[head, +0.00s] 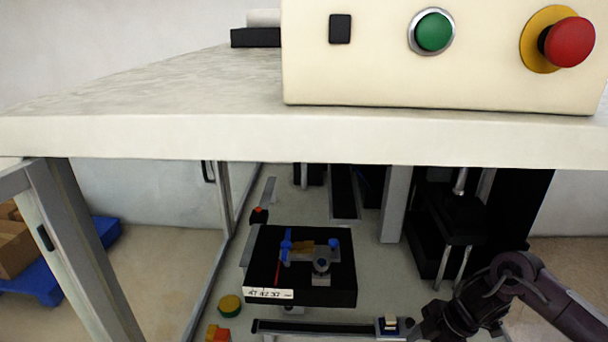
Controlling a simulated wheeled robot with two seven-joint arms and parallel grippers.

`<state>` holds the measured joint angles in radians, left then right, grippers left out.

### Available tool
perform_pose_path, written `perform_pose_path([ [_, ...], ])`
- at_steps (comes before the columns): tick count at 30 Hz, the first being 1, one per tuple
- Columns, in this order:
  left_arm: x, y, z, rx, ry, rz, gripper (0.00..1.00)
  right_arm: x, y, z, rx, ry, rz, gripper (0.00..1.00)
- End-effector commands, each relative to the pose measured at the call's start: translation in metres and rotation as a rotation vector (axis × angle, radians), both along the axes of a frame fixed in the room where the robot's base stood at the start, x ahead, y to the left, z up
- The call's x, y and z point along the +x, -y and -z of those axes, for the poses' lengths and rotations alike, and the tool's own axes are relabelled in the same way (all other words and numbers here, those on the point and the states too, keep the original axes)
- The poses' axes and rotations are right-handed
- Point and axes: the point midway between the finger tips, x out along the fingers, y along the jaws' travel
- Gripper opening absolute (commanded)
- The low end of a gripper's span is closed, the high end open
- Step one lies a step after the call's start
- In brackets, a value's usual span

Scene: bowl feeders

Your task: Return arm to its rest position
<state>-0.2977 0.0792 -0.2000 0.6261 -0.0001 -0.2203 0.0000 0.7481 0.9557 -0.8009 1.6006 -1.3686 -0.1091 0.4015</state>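My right arm comes in from the lower right, dark and bent at the elbow. Its gripper end (420,328) is at the bottom edge of the head view, just right of a small cream and blue piece (388,325) on a dark rail. The fingers are too small and dark to tell open from shut, and I cannot tell whether they touch the piece. My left arm and gripper are not in view.
A cream control box with a green button (433,31) and a red emergency knob (568,42) stands on a pale slab (150,135) above. Below are a black fixture (330,292) with blue parts, a dark rail (310,328) and a yellow-green round button (230,304).

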Motion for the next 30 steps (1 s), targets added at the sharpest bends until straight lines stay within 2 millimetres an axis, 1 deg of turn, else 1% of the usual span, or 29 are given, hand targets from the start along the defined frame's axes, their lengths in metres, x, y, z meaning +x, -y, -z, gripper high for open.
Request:
perform_pose_path([
  [1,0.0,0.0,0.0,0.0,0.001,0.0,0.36,0.0,-0.011,0.004,0.007,0.017,-0.01,0.48],
  [5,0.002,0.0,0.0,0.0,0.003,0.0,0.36,0.002,-0.041,0.013,0.024,0.084,-0.026,0.48],
  [11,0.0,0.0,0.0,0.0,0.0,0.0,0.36,0.002,-0.102,0.021,0.074,0.217,-0.013,0.48],
  [12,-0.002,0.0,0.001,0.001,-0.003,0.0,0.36,0.001,-0.115,0.021,0.088,0.246,0.003,0.48],
  [14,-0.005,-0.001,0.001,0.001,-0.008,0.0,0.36,-0.001,-0.136,0.019,0.112,0.293,0.038,0.48],
  [15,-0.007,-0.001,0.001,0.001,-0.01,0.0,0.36,-0.003,-0.15,0.015,0.13,0.324,0.075,0.48],
  [17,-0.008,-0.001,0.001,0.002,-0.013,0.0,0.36,-0.007,-0.169,0.007,0.159,0.366,0.152,0.48],
  [18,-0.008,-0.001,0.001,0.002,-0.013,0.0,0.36,-0.009,-0.177,0.001,0.175,0.388,0.222,0.48],
  [20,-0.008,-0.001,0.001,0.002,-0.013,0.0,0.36,-0.014,-0.181,-0.009,0.19,0.404,0.346,0.48],
  [22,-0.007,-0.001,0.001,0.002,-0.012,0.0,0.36,-0.023,-0.174,-0.018,0.19,0.394,0.508,0.48],
  [25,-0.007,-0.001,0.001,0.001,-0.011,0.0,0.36,-0.039,-0.151,-0.024,0.166,0.34,0.726,0.48],
  [30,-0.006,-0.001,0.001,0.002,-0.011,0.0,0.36,-0.073,-0.112,-0.022,0.107,0.215,0.989,0.48],
])
